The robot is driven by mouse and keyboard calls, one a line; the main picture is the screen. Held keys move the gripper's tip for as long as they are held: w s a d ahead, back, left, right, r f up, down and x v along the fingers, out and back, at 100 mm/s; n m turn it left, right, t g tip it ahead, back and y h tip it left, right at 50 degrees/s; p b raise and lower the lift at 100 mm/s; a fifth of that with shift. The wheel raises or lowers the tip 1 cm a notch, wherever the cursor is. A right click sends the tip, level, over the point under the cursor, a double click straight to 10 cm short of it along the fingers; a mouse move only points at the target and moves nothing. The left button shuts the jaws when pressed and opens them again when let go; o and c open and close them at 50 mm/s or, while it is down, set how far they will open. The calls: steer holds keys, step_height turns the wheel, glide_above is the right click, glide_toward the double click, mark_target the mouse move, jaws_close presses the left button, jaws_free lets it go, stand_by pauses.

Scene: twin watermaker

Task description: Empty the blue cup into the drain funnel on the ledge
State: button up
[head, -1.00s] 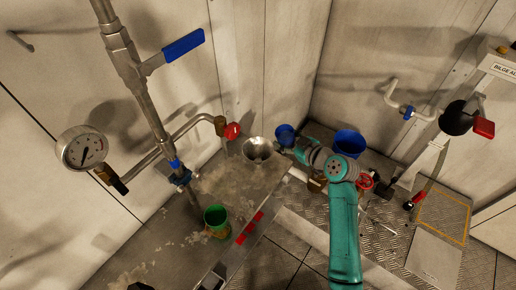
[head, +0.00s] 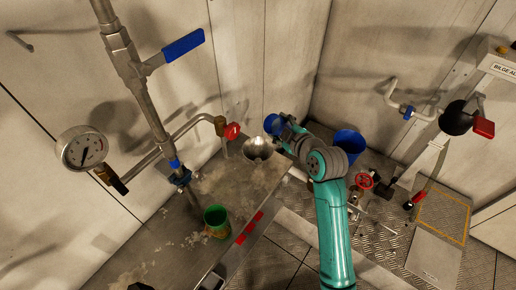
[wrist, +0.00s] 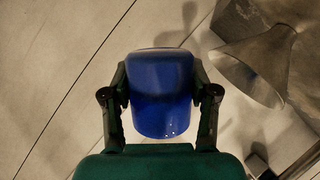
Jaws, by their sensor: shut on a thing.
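The blue cup (head: 273,124) is held in my gripper (head: 283,128), just above and to the right of the drain funnel in the head view. In the wrist view the blue cup (wrist: 162,95) sits between both fingers of my gripper (wrist: 162,100), which are shut on its sides. The cup looks tilted in the head view; its contents cannot be seen. The metal drain funnel (head: 257,150) stands on the ledge (head: 190,225) with its wide mouth up. It also shows at the right of the wrist view (wrist: 250,75), apart from the cup.
A green cup (head: 216,220) stands on the ledge left of the funnel. A pipe with a red knob (head: 232,131) is close to the funnel's left. A blue bucket (head: 349,143) stands behind my arm. A red handwheel (head: 364,180) is right of my arm.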

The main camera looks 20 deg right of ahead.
mark_target(272, 127)
steer(key=shift+f+n+h+b, duration=0.4)
steer(key=shift+n, duration=0.3)
stand_by(0.6)
steer(key=shift+a+r+n+t+h+b, duration=0.15)
steer(key=shift+r+n+t+h+b, duration=0.35)
steer(key=shift+r+n+h+b, duration=0.5)
stand_by(1.2)
steer(key=shift+s+a+f+n+b, duration=0.15)
steer(key=shift+a+f+n+b, duration=0.45)
steer(key=shift+a+n, duration=0.2)
stand_by(0.4)
steer(key=shift+s+a+r+n+t+h+b, duration=0.1)
steer(key=shift+a+r+n+t+h+b, duration=0.25)
steer(key=shift+n+b, duration=0.5)
steer(key=shift+a+r+n+t+h+b, duration=0.1)
steer(key=shift+r+n+t+h+b, duration=0.45)
steer(key=shift+b, duration=0.4)
stand_by(1.5)
